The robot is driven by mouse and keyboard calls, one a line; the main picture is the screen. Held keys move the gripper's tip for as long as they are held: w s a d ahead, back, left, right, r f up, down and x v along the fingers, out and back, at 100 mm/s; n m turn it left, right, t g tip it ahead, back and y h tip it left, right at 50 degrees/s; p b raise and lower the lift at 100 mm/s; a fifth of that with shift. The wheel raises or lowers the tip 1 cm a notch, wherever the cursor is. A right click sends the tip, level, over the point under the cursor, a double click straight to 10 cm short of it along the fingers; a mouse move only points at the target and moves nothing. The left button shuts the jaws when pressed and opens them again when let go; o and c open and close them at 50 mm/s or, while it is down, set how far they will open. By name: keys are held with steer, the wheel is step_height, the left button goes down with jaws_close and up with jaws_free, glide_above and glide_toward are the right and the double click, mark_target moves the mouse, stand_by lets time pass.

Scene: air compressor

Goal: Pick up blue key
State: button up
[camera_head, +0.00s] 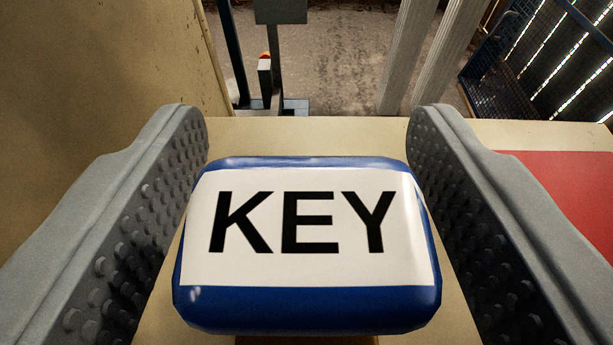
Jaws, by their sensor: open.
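The blue key (308,312) is a rounded blue block with a white label that reads "KEY" in black letters. It fills the lower middle of the view, over a pale tan surface. My gripper (308,135) is open, with one grey studded finger on each side of the blue key. A narrow gap shows between the key and the left finger, and the right finger lies close beside the key. Whether the right finger touches it I cannot tell. The underside of the key is hidden.
A tan wall (100,70) rises close on the left. A red panel (570,190) lies on the tan surface at the right. Beyond the far edge are grey posts (430,50), a blue mesh frame (497,50) and a rough floor (345,60).

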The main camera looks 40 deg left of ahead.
steer(key=c, duration=1.1)
steer(key=shift+o, duration=0.2)
